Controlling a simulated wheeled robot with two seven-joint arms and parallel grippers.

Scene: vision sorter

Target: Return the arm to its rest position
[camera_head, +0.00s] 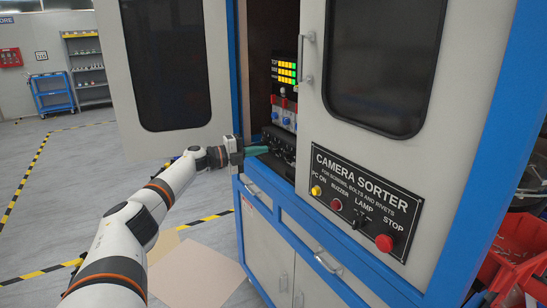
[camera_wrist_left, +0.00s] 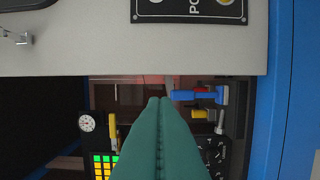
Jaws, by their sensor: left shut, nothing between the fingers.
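My left arm (camera_head: 125,225) reaches in from the left, a white arm with dark and orange bands. My left gripper (camera_head: 264,150) is at the opening of the camera sorter cabinet, in front of the dark panel inside. Its teal fingers are pressed together and empty. In the left wrist view the shut fingers (camera_wrist_left: 159,100) point into the opening, with blue and yellow levers (camera_wrist_left: 200,95) just beyond to the right and a round gauge (camera_wrist_left: 87,123) to the left. I cannot tell whether the fingertips touch anything. My right gripper is not in view.
An open grey door (camera_head: 167,70) with a dark window stands left of the opening. The front panel (camera_head: 365,195) with buttons is on the right. Inside is a lit indicator block (camera_head: 284,70). Red bins (camera_head: 515,255) stand far right. The floor (camera_head: 60,180) at left is clear.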

